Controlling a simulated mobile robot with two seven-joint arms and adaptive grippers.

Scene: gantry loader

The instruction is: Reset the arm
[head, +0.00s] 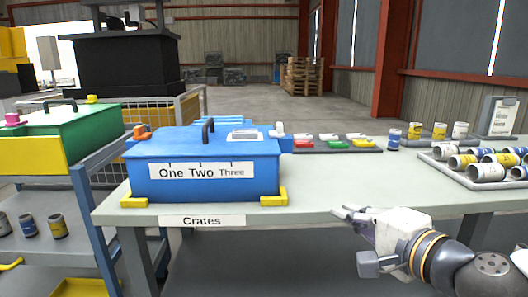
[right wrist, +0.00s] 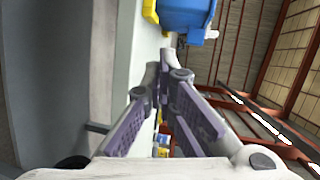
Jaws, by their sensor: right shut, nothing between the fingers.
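My right gripper (head: 345,212) is in front of the table's front edge, right of the blue crate and apart from it. It is white and grey, points left and is shut with nothing in it. In the right wrist view the fingers of my right gripper (right wrist: 160,65) come together at the tips. The blue crate (head: 205,182), marked "One Two Three", stands closed on the table with its dark handle up. It also shows in the right wrist view (right wrist: 185,15). My left gripper is not in view.
The grey-green table (head: 335,182) has yellow corner blocks (head: 274,197) around the crate. A tray of cans (head: 427,158) is at the right. Small coloured parts (head: 335,143) lie behind. A green crate (head: 75,128) on a blue rack is at the left. The table's middle is clear.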

